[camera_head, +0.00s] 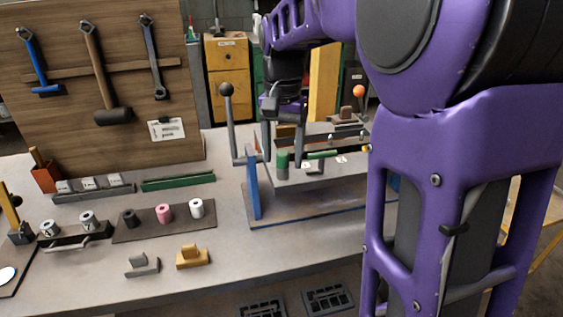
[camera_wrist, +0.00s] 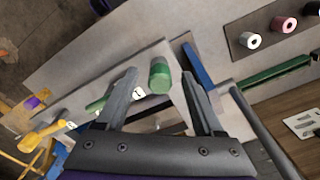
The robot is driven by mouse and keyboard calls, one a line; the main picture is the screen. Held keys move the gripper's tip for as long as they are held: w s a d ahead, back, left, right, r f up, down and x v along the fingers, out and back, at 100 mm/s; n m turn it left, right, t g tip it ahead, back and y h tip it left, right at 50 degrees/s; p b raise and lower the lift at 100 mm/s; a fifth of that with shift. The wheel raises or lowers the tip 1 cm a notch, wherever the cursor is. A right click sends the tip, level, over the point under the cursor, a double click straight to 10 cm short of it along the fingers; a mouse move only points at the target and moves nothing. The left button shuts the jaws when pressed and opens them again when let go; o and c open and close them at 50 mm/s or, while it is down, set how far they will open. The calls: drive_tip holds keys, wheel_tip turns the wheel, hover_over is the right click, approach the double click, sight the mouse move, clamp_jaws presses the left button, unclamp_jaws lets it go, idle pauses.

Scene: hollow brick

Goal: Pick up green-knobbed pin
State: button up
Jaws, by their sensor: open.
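The green-knobbed pin shows its round green knob (camera_head: 282,161) at the near left end of the grey fixture block on the bench. In the wrist view the knob (camera_wrist: 160,78) stands near the tips of my fingers, in the gap between them. My gripper (camera_head: 283,148) points down over this end of the block with its fingers apart. In the wrist view my gripper (camera_wrist: 159,74) is open, with one finger on each side of the knob. Contact with the knob cannot be told.
A blue upright plate (camera_head: 253,185) and a black-knobbed lever (camera_head: 228,120) stand left of the block. A thin green bar (camera_head: 322,154) lies on the block. A mat with coloured rollers (camera_head: 165,212) lies further left. My arm covers the right side.

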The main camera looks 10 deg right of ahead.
drive_tip(key=shift+c, duration=0.2)
clamp_jaws()
idle(0.3)
